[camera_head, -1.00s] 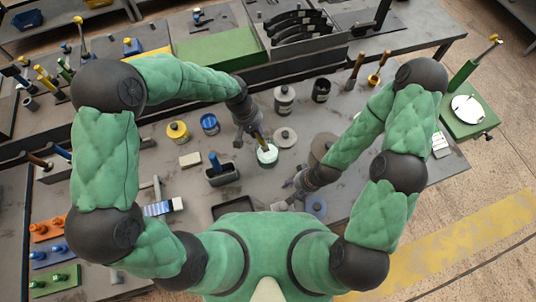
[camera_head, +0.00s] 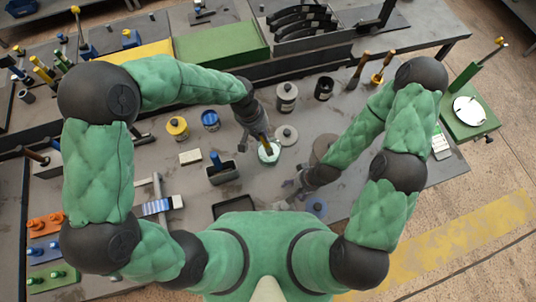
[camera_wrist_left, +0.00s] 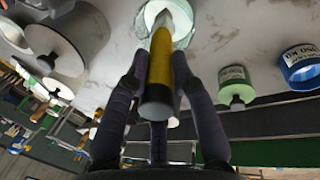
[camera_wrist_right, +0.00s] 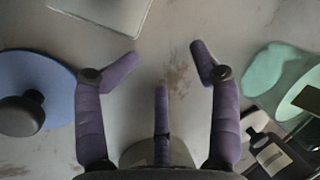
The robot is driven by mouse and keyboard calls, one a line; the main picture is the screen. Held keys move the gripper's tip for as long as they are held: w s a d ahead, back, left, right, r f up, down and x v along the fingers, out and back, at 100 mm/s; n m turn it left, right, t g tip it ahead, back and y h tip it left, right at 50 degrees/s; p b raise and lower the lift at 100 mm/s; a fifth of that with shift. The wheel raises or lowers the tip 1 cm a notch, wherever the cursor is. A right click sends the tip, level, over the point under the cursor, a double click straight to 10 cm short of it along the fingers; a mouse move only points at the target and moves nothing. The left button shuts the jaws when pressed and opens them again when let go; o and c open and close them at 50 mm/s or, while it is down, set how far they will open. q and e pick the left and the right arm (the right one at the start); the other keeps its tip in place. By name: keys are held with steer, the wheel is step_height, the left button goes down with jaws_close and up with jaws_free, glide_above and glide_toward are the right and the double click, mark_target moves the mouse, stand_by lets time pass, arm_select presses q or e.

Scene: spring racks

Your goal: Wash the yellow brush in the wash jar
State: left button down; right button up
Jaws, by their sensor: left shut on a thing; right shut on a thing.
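The yellow brush (camera_head: 265,141) is held by my left gripper (camera_head: 257,133), upright with a tilt. The jar also shows in the left wrist view (camera_wrist_left: 178,38). My right gripper (camera_head: 297,188) is low over the table, right of and nearer than the jar. In the right wrist view its fingers (camera_wrist_right: 163,65) are spread, with only bare table between them.
A blue disc lid (camera_head: 317,206) lies close to my right gripper. A grey lid (camera_head: 286,136) is behind the jar. A dark holder with a blue brush (camera_head: 221,172) and a black tray (camera_head: 233,207) are at the left. Yellow (camera_head: 177,128) and blue (camera_head: 210,119) paint pots stand farther back.

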arm_select(q)
steer(key=shift+s+d+r+p, duration=0.15)
steer(key=shift+s+r+p, duration=0.05)
steer(key=shift+s+p, duration=0.2)
arm_select(e)
steer(key=shift+f, duration=0.4)
arm_select(q)
steer(key=shift+s+d+r+p, duration=0.2)
steer(key=shift+r+p, duration=0.25)
steer(key=shift+r, duration=0.2)
arm_select(e)
steer(key=shift+s+r, duration=0.1)
steer(key=shift+r, duration=0.35)
arm_select(q)
steer(key=shift+w+r+p, duration=0.1)
steer(key=shift+r+p, duration=0.4)
steer(key=shift+r, duration=0.2)
arm_select(e)
steer(key=shift+d+r, duration=0.1)
steer(key=shift+r, duration=0.45)
arm_select(q)
steer(key=shift+w+a+r+p, duration=0.1)
steer(key=shift+a+r+p, duration=0.05)
steer(key=shift+r+p, duration=0.3)
arm_select(e)
steer(key=shift+r, duration=0.4)
steer(key=shift+w, duration=0.2)
